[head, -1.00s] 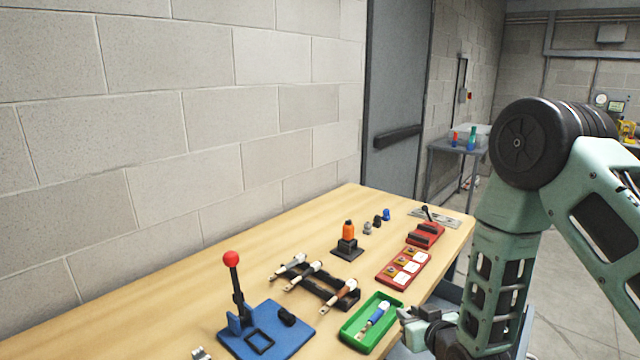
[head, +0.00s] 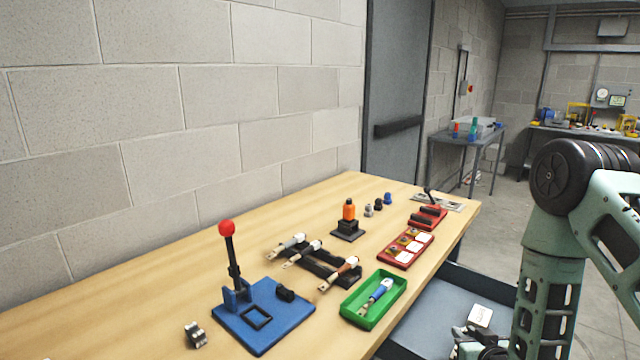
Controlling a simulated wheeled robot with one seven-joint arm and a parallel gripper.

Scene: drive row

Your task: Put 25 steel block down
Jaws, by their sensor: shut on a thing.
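My gripper (head: 474,340) is at the lower edge of the head view, right of the wooden workbench (head: 165,290) and over a blue-grey tray surface (head: 432,318). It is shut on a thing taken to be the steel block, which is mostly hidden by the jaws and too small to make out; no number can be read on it. A white square with dark marks (head: 480,316) shows on the tray surface just behind the jaws. I cannot tell whether the held thing touches the surface.
On the bench are a green bin (head: 362,312) with a blue-handled tool, a blue lever press (head: 262,318), a black rack (head: 318,264), red trays (head: 404,250), an orange-topped piece (head: 348,212) and a small metal piece (head: 195,335). The tray surface left of my gripper is clear.

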